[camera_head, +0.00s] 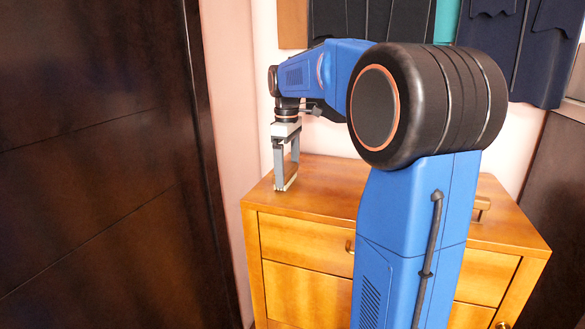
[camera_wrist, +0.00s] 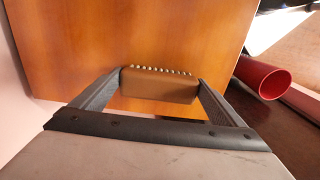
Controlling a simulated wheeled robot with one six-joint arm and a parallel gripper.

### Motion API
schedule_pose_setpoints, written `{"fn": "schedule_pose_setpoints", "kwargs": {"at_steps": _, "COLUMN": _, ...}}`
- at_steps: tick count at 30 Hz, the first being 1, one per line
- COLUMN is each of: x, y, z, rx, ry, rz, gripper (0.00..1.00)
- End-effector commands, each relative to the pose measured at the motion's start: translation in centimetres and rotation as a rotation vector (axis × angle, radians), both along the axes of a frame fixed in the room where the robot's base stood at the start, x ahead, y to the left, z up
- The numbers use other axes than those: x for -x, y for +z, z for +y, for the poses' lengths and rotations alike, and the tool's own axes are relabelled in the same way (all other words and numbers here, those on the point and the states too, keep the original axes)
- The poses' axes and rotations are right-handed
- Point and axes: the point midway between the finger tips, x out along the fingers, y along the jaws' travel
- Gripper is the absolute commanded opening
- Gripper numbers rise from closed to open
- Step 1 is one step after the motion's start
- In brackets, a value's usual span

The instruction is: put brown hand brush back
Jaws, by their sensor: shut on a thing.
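The brown hand brush (camera_wrist: 158,88) is a small brown block with a row of pale bristle tufts along its far edge in the wrist view. My gripper (camera_head: 285,187) is shut on it, one finger at each end of the block. In the head view my gripper points down over the left end of the wooden dresser top (camera_head: 328,178), with the fingertips at or just above the surface. The brush is hardly visible there between the fingers. I cannot tell whether it touches the wood.
A small brown wooden item (camera_head: 482,204) lies on the dresser's right part, partly behind my arm. Dark garments (camera_head: 515,50) hang on the wall behind. A dark wooden panel (camera_head: 95,150) stands at the left. A red cylinder (camera_wrist: 265,78) shows beyond the dresser edge.

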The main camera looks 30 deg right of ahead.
Motion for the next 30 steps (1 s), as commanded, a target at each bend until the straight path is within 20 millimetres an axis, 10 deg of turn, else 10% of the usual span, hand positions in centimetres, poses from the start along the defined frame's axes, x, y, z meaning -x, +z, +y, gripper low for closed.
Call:
{"fn": "schedule_pose_setpoints", "kwargs": {"at_steps": 9, "x": 0.0, "y": -0.4, "z": 0.0, "rx": -0.001, "ry": 0.000, "rz": 0.001, "gripper": 0.68}}
{"fn": "schedule_pose_setpoints", "kwargs": {"at_steps": 10, "x": 0.0, "y": -0.4, "z": 0.0, "rx": -0.001, "ry": 0.000, "rz": 0.001, "gripper": 0.96}}
{"fn": "schedule_pose_setpoints", "kwargs": {"at_steps": 11, "x": 0.0, "y": -0.4, "z": 0.0, "rx": 0.000, "ry": 0.000, "rz": 0.000, "gripper": 1.00}}
{"fn": "schedule_pose_setpoints", "kwargs": {"at_steps": 22, "x": 0.0, "y": 0.4, "z": 0.0, "rx": 0.000, "ry": 0.000, "rz": -0.001, "gripper": 1.00}}
{"fn": "schedule_pose_setpoints", "kwargs": {"at_steps": 30, "x": -0.1, "y": 5.0, "z": 0.0, "rx": 0.001, "ry": 0.000, "rz": -0.003, "gripper": 1.00}}
